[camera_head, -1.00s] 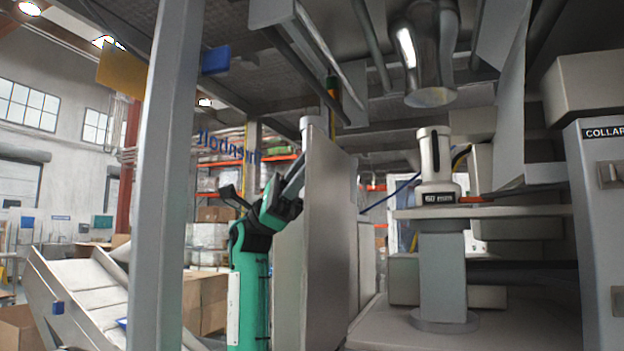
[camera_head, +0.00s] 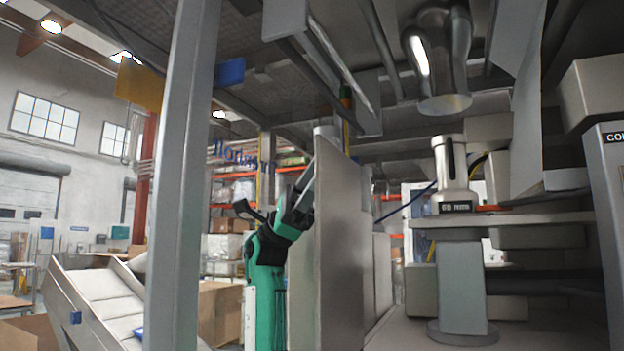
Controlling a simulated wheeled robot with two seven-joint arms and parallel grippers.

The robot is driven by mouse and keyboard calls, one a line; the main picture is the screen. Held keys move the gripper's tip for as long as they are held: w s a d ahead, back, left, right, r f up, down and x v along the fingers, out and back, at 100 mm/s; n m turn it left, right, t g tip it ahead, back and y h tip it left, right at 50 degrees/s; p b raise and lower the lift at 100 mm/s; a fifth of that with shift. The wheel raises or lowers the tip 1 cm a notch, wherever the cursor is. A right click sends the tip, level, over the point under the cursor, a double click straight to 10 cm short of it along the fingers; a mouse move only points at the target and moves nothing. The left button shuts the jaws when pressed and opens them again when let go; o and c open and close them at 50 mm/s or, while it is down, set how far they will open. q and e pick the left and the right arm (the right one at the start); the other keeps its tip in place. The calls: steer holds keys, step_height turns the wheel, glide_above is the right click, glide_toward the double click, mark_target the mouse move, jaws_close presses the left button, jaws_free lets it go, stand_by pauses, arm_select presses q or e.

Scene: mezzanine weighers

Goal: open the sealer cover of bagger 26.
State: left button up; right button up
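A tall light-grey panel (camera_head: 338,250) stands upright left of the machine's open bay and is seen at a steep angle. It may be the sealer cover, but no number 26 is readable. My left arm, green and black, rises from the bottom left of the panel. My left gripper (camera_head: 302,192) is at the panel's left edge, near its upper part, and looks close to or touching it. Its fingertips are small and partly merge with the panel, so I cannot tell whether they are open or shut. My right gripper is out of view.
A grey post (camera_head: 180,190) stands left of my arm. Inside the bay are a pedestal (camera_head: 461,285) with a white cylinder (camera_head: 452,170), under a shiny metal tube (camera_head: 440,60). A control cabinet (camera_head: 608,220) is at right, an inclined conveyor (camera_head: 95,305) at lower left.

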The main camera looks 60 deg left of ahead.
arm_select(q)
step_height(320, 180, up, 20)
steer(key=p, duration=0.6)
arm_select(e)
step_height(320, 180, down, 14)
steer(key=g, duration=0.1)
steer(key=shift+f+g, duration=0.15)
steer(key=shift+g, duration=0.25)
arm_select(q)
steer(key=shift+p, duration=0.3)
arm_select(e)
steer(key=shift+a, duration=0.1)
